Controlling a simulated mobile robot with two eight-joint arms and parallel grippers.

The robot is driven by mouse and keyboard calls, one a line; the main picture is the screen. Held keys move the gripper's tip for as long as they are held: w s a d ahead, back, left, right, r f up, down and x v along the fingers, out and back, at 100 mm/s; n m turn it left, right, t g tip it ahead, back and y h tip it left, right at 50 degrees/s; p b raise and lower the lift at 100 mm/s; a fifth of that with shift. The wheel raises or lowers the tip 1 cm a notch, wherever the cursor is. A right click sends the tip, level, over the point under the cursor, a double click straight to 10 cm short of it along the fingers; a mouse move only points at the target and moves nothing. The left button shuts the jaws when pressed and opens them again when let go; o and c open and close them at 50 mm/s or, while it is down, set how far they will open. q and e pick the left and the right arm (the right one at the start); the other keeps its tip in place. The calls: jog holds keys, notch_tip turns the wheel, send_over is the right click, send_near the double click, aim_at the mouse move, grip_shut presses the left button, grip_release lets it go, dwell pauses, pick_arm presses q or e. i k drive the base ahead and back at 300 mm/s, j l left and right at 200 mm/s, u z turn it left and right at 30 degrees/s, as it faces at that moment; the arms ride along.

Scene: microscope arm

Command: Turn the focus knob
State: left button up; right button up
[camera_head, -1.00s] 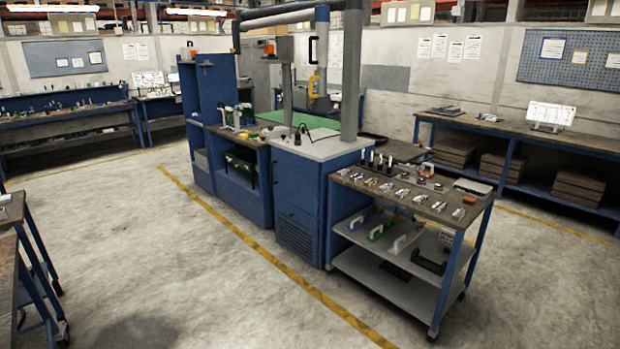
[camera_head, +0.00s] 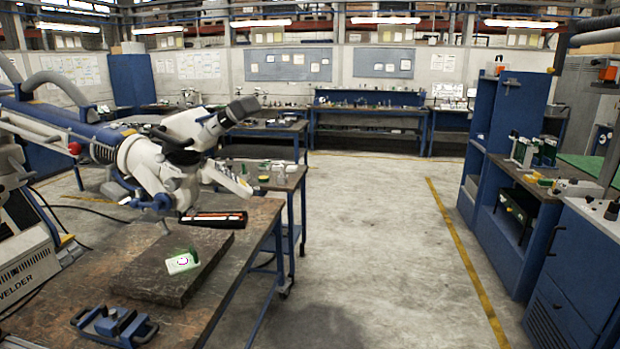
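A white microscope head (camera_head: 185,145) hangs at the left over a workbench (camera_head: 235,285). It is carried by a blue and white arm (camera_head: 55,120) that comes in from the left edge. Its dark eyepiece (camera_head: 242,107) points up and to the right. A small red knob (camera_head: 75,148) shows on the arm. I cannot tell which part is the focus knob. Neither of my grippers shows in this view.
A dark slab (camera_head: 150,285) with a small green and white item (camera_head: 182,263) lies on the workbench. A welder (camera_head: 30,265) stands at left. Blue cabinets (camera_head: 590,265) stand at right. The floor between is open.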

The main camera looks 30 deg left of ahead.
aim_at(172, 184)
jog(key=i+j+u, duration=0.15)
jog(key=i+u, duration=0.55)
jog(key=u, duration=0.15)
jog(key=i+l+u, duration=0.1)
jog(key=i+u, duration=0.35)
jog(key=i+j+u, duration=0.15)
jog(key=i+u, duration=0.8)
jog(key=i, duration=0.05)
